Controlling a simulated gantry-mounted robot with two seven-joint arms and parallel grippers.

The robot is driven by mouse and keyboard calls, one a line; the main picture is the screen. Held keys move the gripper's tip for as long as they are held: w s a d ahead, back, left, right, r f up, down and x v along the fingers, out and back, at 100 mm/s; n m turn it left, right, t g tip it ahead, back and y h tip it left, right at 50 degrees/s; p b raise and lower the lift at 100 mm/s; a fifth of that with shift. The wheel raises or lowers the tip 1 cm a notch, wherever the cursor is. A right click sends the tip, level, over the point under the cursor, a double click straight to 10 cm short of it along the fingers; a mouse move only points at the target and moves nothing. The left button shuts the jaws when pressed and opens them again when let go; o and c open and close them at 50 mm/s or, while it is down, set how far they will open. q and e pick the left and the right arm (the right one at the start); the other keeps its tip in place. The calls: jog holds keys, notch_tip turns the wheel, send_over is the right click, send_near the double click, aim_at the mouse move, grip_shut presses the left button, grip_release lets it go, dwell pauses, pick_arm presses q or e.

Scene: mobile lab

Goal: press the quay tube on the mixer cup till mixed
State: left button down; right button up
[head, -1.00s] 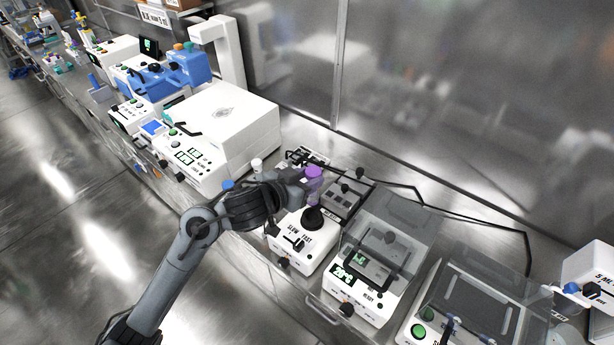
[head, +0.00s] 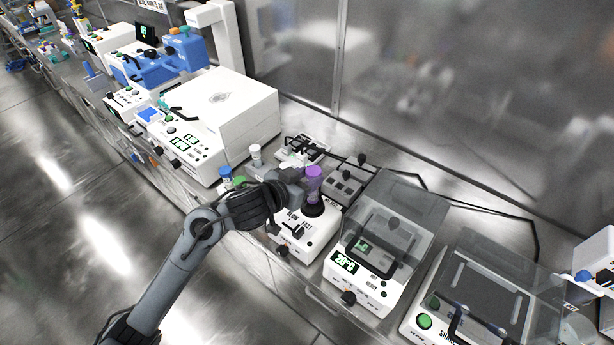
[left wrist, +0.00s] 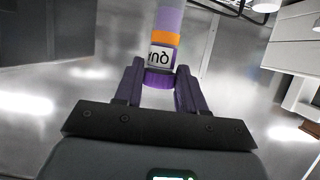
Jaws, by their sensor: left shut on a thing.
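The quay tube (head: 313,187), purple with a purple cap, stands roughly upright at the mixer cup in the head view. In the left wrist view the tube (left wrist: 160,52) shows an orange band and a white label with upside-down letters. My left gripper (head: 305,184) is shut on it, with the fingers on either side of the cap end. The black mixer cup (head: 314,209) sits on the white mixer (head: 301,241), just under the tube's lower end. I cannot tell whether the tube presses into the cup. My right gripper is not in view.
Left of the mixer stand a blue-capped tube (head: 226,173) and a white-capped tube (head: 255,153). A large white machine (head: 226,112) is behind them. To the right is a heater unit with a clear lid (head: 393,227). Black cables (head: 475,206) run along the bench's back.

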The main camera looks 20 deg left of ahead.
pick_arm(q)
jog(key=shift+p, duration=0.35)
dwell(0.5)
jog(key=shift+f, duration=0.1)
dwell(0.6)
jog(key=shift+f+b, duration=0.4)
jog(key=shift+f, duration=0.2)
jog(key=shift+f+b, duration=0.3)
jog(key=shift+f, duration=0.3)
dwell(0.4)
dwell(0.9)
jog(key=shift+f+p, duration=0.1)
jog(key=shift+p, duration=0.2)
dwell(0.4)
dwell(0.9)
dwell(0.6)
